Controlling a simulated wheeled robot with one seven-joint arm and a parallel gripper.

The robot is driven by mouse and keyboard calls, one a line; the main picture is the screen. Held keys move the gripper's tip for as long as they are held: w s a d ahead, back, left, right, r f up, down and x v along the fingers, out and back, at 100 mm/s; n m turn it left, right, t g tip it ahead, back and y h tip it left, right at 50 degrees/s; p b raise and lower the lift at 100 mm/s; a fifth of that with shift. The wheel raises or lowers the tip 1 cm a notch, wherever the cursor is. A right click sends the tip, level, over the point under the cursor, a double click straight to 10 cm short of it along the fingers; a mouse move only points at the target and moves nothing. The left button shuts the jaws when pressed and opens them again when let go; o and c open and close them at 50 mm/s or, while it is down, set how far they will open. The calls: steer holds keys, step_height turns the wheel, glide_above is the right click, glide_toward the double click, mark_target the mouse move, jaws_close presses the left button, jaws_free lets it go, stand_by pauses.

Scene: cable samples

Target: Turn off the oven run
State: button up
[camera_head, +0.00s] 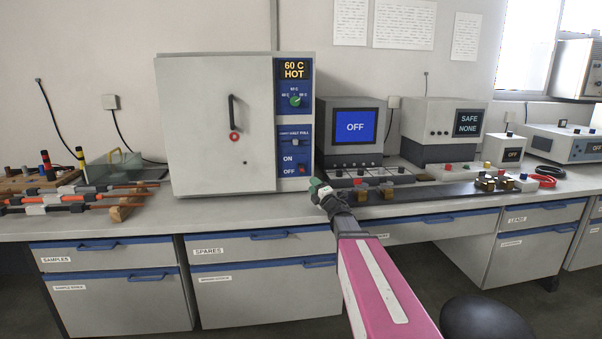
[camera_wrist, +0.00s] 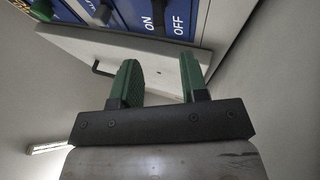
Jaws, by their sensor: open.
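The oven (camera_head: 215,125) is a pale cabinet with a closed door, standing on the bench. Its display (camera_head: 294,70) reads "60 C HOT". On its blue right-hand panel are a green knob (camera_head: 295,100) and, low down, a small red switch (camera_head: 301,169) by the ON and OFF labels. I cannot tell which way the switch is set. My gripper (camera_head: 318,188) is in front of the panel's lower end, just below the switch. In the wrist view my gripper (camera_wrist: 159,65) is open and empty, its green fingers pointing towards the oven panel (camera_wrist: 135,12), apart from it.
To the right stand a unit with a blue "OFF" screen (camera_head: 355,127) and one reading "SAFE NONE" (camera_head: 468,122). Cable samples (camera_head: 75,198) lie at the left. Closed drawers (camera_head: 262,250) are under the bench. The bench front before the oven is mostly clear.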

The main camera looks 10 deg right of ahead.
mark_target(303, 173)
steer(key=x, duration=1)
jaws_close()
